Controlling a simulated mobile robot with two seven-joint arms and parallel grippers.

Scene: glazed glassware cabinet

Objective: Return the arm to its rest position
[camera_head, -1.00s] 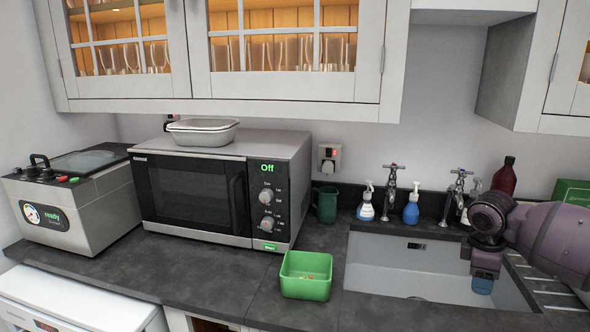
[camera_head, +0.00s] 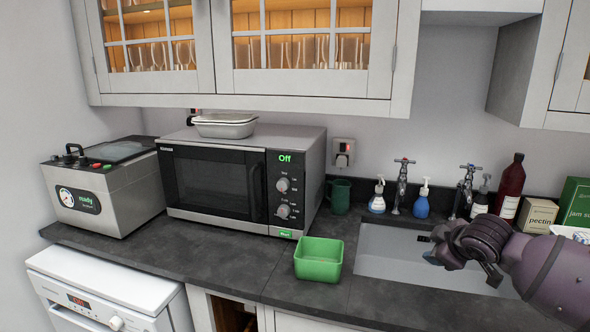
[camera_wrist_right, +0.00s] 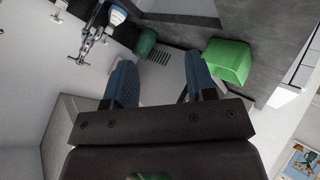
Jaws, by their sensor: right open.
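My right arm comes in from the right in the head view, over the sink (camera_head: 385,262). My right gripper (camera_head: 432,257) is small and partly hidden behind its own wrist there, above the sink basin. In the right wrist view its two blue fingers (camera_wrist_right: 160,78) stand apart with nothing between them. My left arm and gripper are not in view.
A green bin (camera_head: 319,260) stands on the counter left of the sink, below the microwave (camera_head: 215,185). Taps (camera_head: 402,185), soap bottles (camera_head: 421,202), a red bottle (camera_head: 511,187) and boxes (camera_head: 537,215) line the back. Free counter (camera_head: 185,245) lies in front of the microwave.

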